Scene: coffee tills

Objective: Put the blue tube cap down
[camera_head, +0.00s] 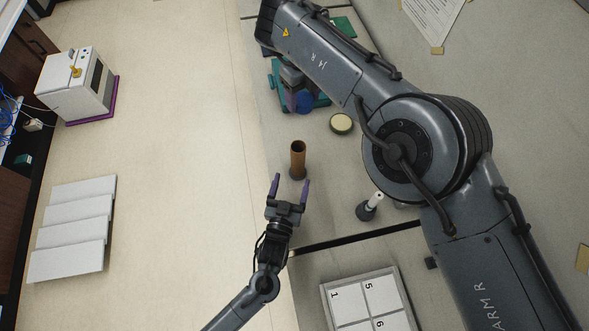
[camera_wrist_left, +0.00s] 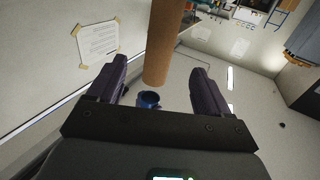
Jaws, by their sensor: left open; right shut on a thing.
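The blue tube cap (camera_head: 304,102) is a round blue disc in the upper middle of the head view. My right gripper (camera_head: 294,90) is at it and shut on it; the fingers are mostly hidden. A brown tube (camera_head: 298,156) stands below the cap, with a dark round base. My left gripper (camera_head: 289,184) is open just below the tube, its purple fingers pointing towards it. The tube also shows between the open fingers in the left wrist view (camera_wrist_left: 163,40). A small dark blue round piece (camera_wrist_left: 148,99) shows by its end; I cannot tell whether it is the cap.
A teal piece (camera_head: 323,100) lies under and around the cap. A round pale-topped dish (camera_head: 341,123) and a small white-topped bottle (camera_head: 374,200) stand to the right. A numbered white tray (camera_head: 325,298) is at the bottom. My right arm covers much of the table.

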